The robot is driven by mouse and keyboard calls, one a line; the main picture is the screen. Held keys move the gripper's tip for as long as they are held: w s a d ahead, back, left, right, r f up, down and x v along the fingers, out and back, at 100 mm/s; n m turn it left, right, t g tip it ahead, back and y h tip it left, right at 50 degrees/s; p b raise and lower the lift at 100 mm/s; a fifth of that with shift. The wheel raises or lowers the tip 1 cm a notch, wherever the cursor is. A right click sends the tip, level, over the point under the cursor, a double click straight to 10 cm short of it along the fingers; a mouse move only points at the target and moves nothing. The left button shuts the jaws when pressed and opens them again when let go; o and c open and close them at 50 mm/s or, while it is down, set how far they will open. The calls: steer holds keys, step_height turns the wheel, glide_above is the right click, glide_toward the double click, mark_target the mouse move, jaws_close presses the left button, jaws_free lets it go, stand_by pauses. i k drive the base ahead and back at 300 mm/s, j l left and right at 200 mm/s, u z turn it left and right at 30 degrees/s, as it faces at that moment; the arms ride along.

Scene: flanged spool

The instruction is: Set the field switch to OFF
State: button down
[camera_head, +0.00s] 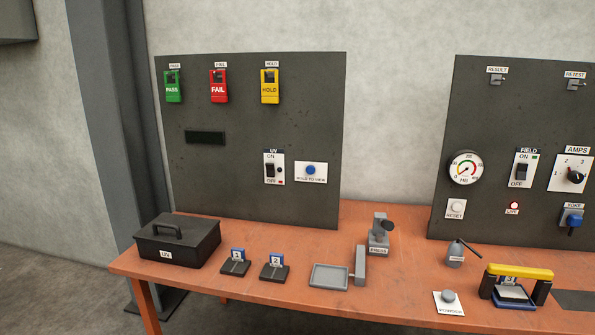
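The field switch (519,171) is a black rocker on a white plate headed FIELD, on the right-hand dark panel. ON is printed above the rocker and OFF below it. A small green mark shows at the plate's upper right. I cannot tell for sure which way the rocker is tipped. A red lamp (514,206) labelled LIVE looks lit just below the plate. My gripper is not in view.
A round gauge (466,168) is left of the switch, and the AMPS knob (575,175) is right. A similar UV switch (271,170) is on the left panel. The orange table (205,287) below holds a yellow-handled yoke (518,273), a lever (466,247) and a press (379,236).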

mark_target(522, 167)
steer(key=z, duration=1.25)
